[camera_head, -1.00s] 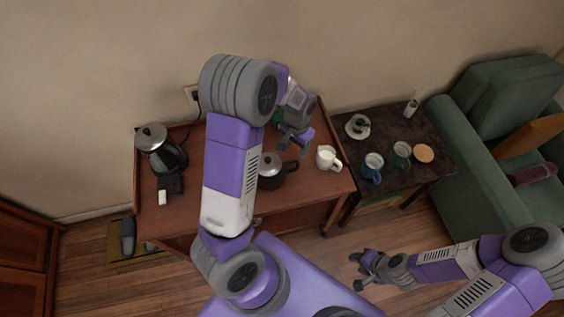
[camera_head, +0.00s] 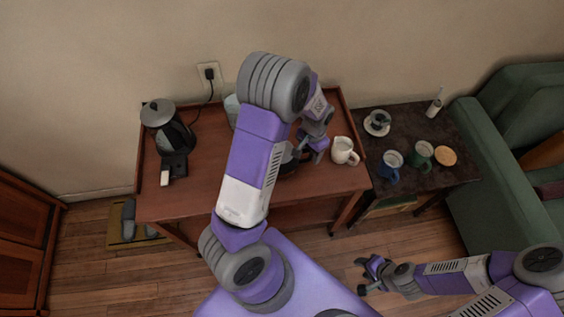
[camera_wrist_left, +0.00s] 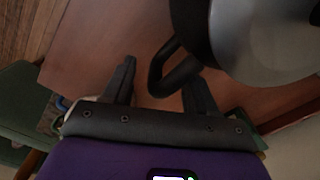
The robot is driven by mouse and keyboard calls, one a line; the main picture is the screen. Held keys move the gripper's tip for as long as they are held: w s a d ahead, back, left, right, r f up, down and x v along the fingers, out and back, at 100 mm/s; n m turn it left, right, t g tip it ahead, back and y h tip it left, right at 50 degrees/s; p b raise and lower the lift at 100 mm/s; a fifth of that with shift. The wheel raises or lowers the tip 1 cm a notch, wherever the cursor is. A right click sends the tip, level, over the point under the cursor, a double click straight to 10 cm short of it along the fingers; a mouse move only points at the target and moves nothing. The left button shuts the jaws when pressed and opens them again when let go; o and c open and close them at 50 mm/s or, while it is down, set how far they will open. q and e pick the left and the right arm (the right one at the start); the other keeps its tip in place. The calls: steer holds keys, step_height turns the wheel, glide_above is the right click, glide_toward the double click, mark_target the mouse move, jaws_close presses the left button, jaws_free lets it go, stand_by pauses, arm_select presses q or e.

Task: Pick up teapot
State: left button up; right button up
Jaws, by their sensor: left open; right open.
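The teapot (camera_head: 289,167) is a dark, rounded pot on the brown wooden cabinet, mostly hidden behind my left arm in the head view. In the left wrist view its grey body (camera_wrist_left: 262,45) fills the upper right, and its black looped handle (camera_wrist_left: 158,72) reaches down between my fingers. My left gripper (camera_head: 318,152) is open at the teapot's right side, with a finger on either side of the handle; whether they touch it, I cannot tell. My right gripper (camera_head: 368,275) is open and empty above the floor, in front of the furniture.
A white jug (camera_head: 344,151) stands close to the right of my left gripper. An electric kettle (camera_head: 168,127) stands at the cabinet's left. A dark side table (camera_head: 420,185) with cups adjoins on the right, with a green armchair (camera_head: 500,165) beyond. The cabinet's left-middle top is clear.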

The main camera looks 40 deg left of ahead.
arm_select(q)
step_height(320, 180, down, 2)
steer(key=shift+f, duration=0.15)
jaws_close()
stand_by(1.3)
